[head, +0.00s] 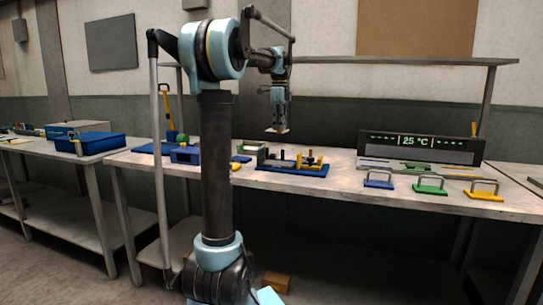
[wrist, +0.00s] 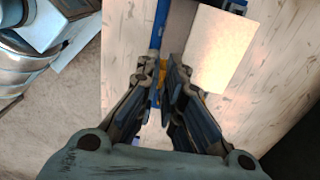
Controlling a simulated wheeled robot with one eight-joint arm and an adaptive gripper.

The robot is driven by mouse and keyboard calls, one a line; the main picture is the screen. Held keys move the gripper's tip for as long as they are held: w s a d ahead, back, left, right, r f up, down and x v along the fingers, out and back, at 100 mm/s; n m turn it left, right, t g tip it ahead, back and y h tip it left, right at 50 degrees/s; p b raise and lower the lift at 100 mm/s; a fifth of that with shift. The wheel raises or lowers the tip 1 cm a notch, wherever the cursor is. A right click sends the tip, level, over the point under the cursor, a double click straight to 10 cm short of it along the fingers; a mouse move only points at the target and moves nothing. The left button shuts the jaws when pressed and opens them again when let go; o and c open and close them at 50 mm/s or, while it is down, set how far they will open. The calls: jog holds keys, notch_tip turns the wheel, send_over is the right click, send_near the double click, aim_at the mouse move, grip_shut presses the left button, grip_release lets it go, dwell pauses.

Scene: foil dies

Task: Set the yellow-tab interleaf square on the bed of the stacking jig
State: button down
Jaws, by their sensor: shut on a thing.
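My gripper (head: 278,126) hangs above the bench and also shows in the wrist view (wrist: 164,84). It is shut on the yellow-tab interleaf, whose yellow tab (wrist: 163,73) shows between the fingertips. A pale flat sheet (wrist: 217,50), apparently the interleaf, spreads out past the fingers; in the head view it is a small pale plate (head: 276,131) under the gripper. The stacking jig (head: 292,169) is on the bench below, with a blue base and yellow and dark uprights. The interleaf is clear above it. Its bed is mostly hidden in both views.
Blue (head: 378,181), green (head: 430,187) and yellow (head: 483,191) handled plates lie at the right front. A temperature display (head: 421,148) stands behind them. A blue block (head: 185,155) sits left of the jig. A blue tray (head: 90,143) is on the left table.

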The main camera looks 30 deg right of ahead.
jog(key=f, duration=0.4)
jog(key=shift+w+a+f, duration=0.25)
jog(key=shift+a+f, duration=0.1)
jog(key=shift+f, duration=1.85)
jog(key=shift+f, duration=0.15)
jog(key=c, duration=1.7)
grip_release()
notch_tip(320, 180, up, 12)
jog(key=shift+r, duration=0.15)
